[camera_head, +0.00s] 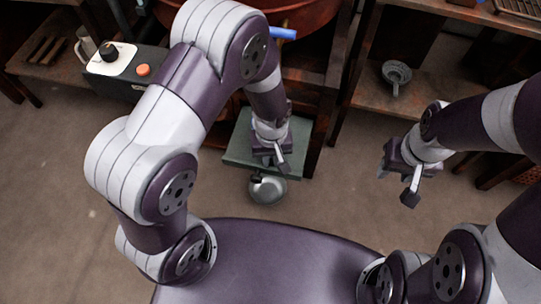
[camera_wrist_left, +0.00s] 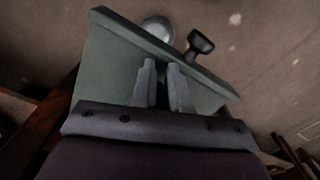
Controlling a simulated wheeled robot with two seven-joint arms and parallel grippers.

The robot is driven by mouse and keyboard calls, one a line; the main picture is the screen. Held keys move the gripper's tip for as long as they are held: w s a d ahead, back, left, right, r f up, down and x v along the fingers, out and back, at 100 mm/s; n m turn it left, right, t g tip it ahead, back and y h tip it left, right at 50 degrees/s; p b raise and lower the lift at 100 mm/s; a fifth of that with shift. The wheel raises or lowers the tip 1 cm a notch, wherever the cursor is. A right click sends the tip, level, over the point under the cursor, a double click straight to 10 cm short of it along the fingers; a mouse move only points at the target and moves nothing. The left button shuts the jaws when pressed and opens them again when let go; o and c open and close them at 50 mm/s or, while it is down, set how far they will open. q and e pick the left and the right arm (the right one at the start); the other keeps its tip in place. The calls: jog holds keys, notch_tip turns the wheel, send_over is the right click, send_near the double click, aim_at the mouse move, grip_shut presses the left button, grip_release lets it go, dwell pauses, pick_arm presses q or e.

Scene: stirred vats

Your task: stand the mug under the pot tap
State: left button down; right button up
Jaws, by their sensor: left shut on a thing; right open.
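A grey handled cup (camera_head: 87,41), which looks like the mug, stands on the wooden shelf at upper left in the head view. A blue lever (camera_head: 283,33) shows by the copper pot; the tap's spout is hidden by my left arm. My left gripper (camera_head: 271,170) points down over a grey-green board (camera_head: 236,151). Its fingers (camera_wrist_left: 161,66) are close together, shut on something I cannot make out. My right gripper (camera_head: 395,187) is open and empty above the floor.
A control box (camera_head: 120,66) with a black knob and an orange button is at upper left. The copper pot (camera_head: 305,12) is at top centre. A grey strainer-like thing (camera_head: 397,73) lies on the right wooden shelf. The floor at left is clear.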

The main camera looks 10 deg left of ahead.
pick_arm(q)
jog(key=shift+s+a+f, duration=0.1)
jog(key=shift+s+f, duration=0.3)
jog(key=shift+f, duration=0.2)
jog(key=c, duration=1.1)
grip_release()
jog(key=shift+f, duration=0.1)
jog(key=shift+c, duration=0.2)
jog(key=shift+o, duration=0.2)
jog(key=r+p, duration=0.2)
jog(key=r, duration=0.2)
jog(key=r+p, duration=0.2)
jog(key=r, duration=0.3)
jog(key=r+p, duration=0.2)
jog(key=r, duration=0.2)
jog(key=shift+w+r+p, duration=0.15)
jog(key=shift+w+p, duration=0.15)
jog(key=shift+w, duration=0.1)
jog(key=s+a+r+m+t, duration=0.1)
jog(key=s+a+r+m, duration=0.3)
jog(key=a+r, duration=0.5)
jog(key=shift+s+a+t, duration=0.2)
jog(key=shift+s+t, duration=0.1)
jog(key=shift+s, duration=0.2)
